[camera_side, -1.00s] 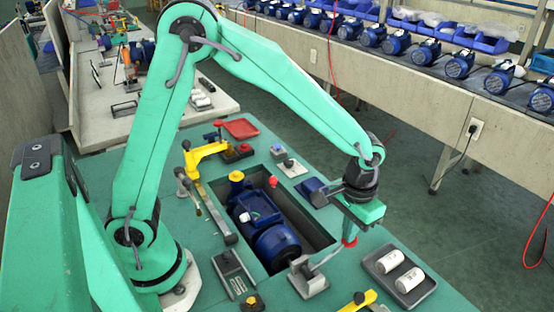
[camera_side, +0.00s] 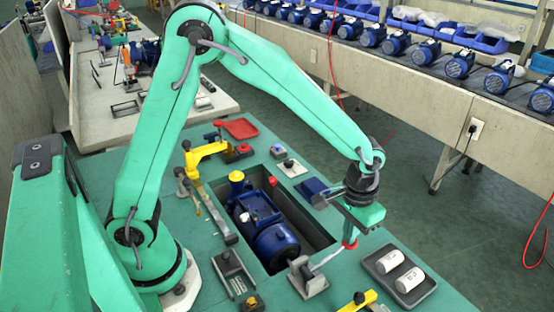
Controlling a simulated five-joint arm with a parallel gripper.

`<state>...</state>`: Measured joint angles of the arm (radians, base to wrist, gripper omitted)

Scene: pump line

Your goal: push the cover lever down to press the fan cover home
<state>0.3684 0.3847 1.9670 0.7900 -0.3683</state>
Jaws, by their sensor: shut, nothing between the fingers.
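The blue motor (camera_side: 258,208) lies in a rectangular recess in the green bench. Its rounded blue fan cover (camera_side: 278,246) is at the near end, beside a grey bracket (camera_side: 309,280). The thin grey cover lever (camera_side: 327,259) runs from this bracket up and right to a red knob (camera_side: 350,245). My gripper (camera_side: 352,238) is shut and points down right at the red knob. It appears to touch the knob from above, but the contact is partly hidden. I cannot tell whether any gap is left at the fan cover.
A grey tray (camera_side: 423,293) with two white cylinders lies right of the lever. A yellow clamp arm (camera_side: 208,151) stands behind the motor, and another yellow handle (camera_side: 366,301) is at the front edge. A red tray (camera_side: 240,129) lies at the back.

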